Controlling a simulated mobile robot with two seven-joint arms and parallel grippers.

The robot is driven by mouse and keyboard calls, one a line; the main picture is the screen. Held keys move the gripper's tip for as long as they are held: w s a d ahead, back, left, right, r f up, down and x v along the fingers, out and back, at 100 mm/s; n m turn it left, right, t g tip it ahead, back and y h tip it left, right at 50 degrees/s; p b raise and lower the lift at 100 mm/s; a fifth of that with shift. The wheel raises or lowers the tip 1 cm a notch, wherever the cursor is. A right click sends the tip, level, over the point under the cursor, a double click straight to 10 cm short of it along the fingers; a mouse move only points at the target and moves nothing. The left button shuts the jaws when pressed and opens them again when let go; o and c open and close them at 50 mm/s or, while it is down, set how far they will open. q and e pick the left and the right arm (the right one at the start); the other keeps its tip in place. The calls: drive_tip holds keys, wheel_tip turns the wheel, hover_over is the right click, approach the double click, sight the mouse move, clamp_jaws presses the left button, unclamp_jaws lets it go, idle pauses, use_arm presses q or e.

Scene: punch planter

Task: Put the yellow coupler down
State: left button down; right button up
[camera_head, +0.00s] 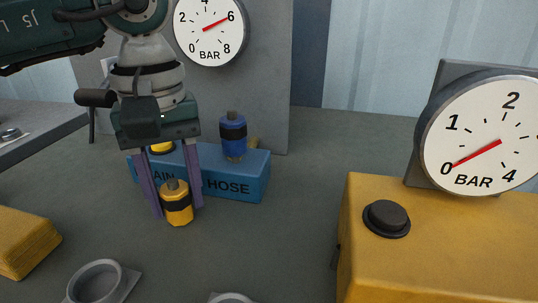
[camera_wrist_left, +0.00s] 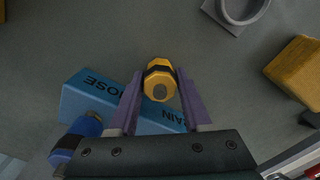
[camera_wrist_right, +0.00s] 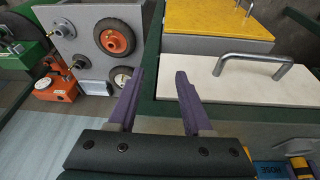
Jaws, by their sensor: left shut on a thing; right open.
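My left gripper (camera_head: 177,210) is shut on the yellow coupler (camera_head: 177,196), a small yellow piece with a black band and a grey stub on top. It is upright between the purple fingertips, in front of the blue block (camera_head: 235,183); I cannot tell whether it touches the surface. The left wrist view shows the coupler (camera_wrist_left: 159,87) between the fingers, with the block behind them. A blue coupler (camera_head: 233,135) stands on the block's HOSE side. My right gripper (camera_wrist_right: 158,82) is open and empty, in its own wrist view only.
Grey ring holders (camera_head: 97,279) and (camera_head: 232,298) sit at the front. A yellow box (camera_head: 440,245) with a black button (camera_head: 386,218) and a gauge (camera_head: 484,135) is right; a yellow block (camera_head: 24,243) is left. Bare surface (camera_head: 275,235) lies between. A handled white lid (camera_wrist_right: 240,82) is near my right gripper.

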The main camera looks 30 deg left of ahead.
use_arm(q)
drive_tip(key=shift+f, duration=0.2)
drive_tip(key=shift+c, duration=1.7)
unclamp_jaws()
drive_tip(key=shift+r, duration=0.1)
